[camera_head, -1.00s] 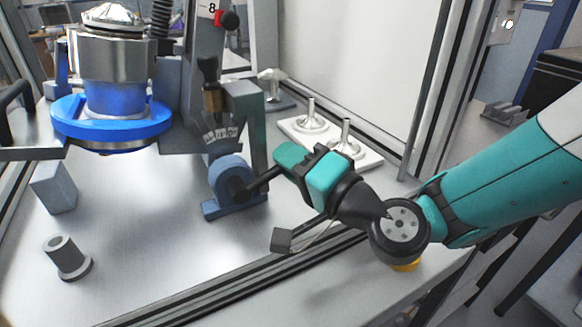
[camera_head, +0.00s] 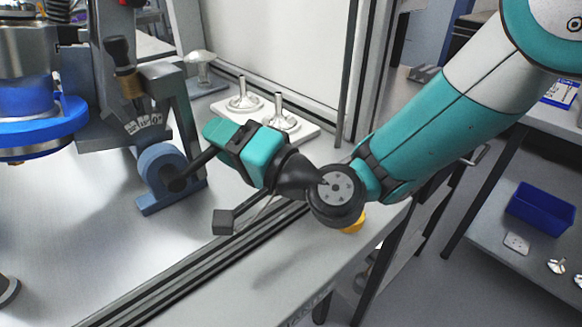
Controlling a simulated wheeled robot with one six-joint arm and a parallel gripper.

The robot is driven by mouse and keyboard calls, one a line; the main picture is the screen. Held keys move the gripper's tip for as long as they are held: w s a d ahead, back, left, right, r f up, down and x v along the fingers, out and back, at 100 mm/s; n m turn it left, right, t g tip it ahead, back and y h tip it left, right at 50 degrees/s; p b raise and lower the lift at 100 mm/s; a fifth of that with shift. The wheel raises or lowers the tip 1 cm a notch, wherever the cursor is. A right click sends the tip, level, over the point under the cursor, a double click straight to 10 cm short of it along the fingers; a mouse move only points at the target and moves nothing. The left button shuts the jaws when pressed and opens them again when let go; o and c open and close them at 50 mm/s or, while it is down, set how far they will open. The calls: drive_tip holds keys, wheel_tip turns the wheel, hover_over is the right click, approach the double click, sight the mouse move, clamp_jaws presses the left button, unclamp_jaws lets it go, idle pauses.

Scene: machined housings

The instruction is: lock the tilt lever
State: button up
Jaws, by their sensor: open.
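A blue round clamp block (camera_head: 160,168) with a dark hub stands on the grey plate, left of centre. A dark lever (camera_head: 201,160) slants up and right from its hub to my gripper; I take this as the tilt lever. My gripper (camera_head: 218,147), teal and black, is at the lever's upper end with its jaws open. Its body hides that end, so I cannot tell whether the jaws touch it. Above the block are a white degree scale (camera_head: 144,122) and an upright plunger with a black knob and brass collar (camera_head: 131,85).
A grey bracket (camera_head: 176,85) rises behind the block. A white plate (camera_head: 300,133) with metal posts lies behind my gripper. A blue-ringed fixture (camera_head: 40,130) stands at left. A frame rail (camera_head: 185,282) crosses the front. A blue bin (camera_head: 541,207) sits on a shelf at right.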

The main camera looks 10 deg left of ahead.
drive_tip(key=b+v, duration=1.5)
drive_tip(key=v, duration=0.2)
drive_tip(key=shift+d, duration=0.15)
drive_tip(key=s+d+f+n+g+h, duration=0.3)
drive_tip(key=d+f+h, duration=0.4)
drive_tip(key=d, duration=0.1)
drive_tip(key=s+d+f+n+g+h, duration=0.35)
drive_tip(key=d+f+h, duration=0.25)
drive_tip(key=d, duration=0.2)
wheel_tip(320, 180, up, 23)
drive_tip(key=h+p, duration=0.1)
drive_tip(key=p, duration=2.2)
drive_tip(key=shift+s+d, duration=0.25)
drive_tip(key=shift+s, duration=0.15)
